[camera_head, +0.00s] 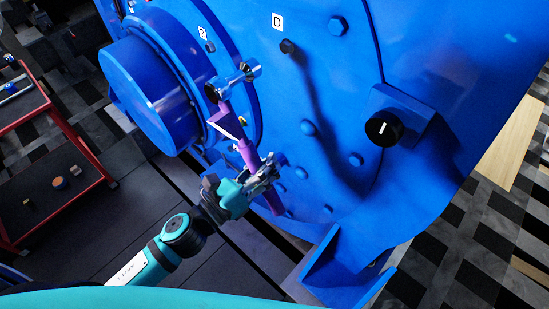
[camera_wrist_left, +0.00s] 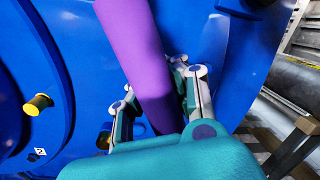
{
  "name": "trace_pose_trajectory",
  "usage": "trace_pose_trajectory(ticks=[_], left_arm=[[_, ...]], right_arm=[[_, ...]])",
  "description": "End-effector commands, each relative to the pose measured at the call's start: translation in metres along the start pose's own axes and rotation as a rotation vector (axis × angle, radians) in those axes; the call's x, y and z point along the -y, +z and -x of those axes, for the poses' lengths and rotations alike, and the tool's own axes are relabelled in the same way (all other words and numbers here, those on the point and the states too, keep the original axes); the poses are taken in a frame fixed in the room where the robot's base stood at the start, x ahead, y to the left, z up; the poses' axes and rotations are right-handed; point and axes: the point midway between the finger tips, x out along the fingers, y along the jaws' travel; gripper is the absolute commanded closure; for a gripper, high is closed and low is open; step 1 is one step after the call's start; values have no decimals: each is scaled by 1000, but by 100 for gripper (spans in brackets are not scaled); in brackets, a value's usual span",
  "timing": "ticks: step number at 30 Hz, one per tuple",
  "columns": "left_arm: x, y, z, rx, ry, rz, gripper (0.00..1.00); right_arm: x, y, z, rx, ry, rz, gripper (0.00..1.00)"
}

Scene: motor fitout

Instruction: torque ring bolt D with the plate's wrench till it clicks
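The wrench has a purple handle (camera_head: 250,155) and a silver head (camera_head: 238,77). My left gripper (camera_head: 264,174) is shut around the lower handle and holds the wrench in front of the blue motor face. In the left wrist view, the purple handle (camera_wrist_left: 140,45) passes between the fingers of the left gripper (camera_wrist_left: 158,95). The label D (camera_head: 277,21) is on the motor face, with dark bolt D (camera_head: 288,46) just below it. The wrench head is up and left of my gripper, lower left of bolt D and apart from it in the picture. My right gripper is out of view.
The blue motor (camera_head: 335,75) fills the middle, with a protruding round hub (camera_head: 150,95) and several blue bolts. A black knob (camera_head: 383,128) on a blue block sticks out at right. A red shelf cart (camera_head: 62,135) stands at far left. Gold bolts (camera_wrist_left: 37,104) show in the wrist view.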

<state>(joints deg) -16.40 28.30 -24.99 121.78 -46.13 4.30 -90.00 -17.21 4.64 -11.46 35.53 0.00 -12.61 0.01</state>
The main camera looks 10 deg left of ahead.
Motion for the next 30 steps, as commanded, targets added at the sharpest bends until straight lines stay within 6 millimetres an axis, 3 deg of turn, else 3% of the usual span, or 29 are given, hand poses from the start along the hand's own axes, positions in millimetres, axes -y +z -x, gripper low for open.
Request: trace_pose_trajectory(ticks=[30], left_arm=[[15, 6, 126, 3, 1, 2, 100]], right_arm=[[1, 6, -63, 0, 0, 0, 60]])
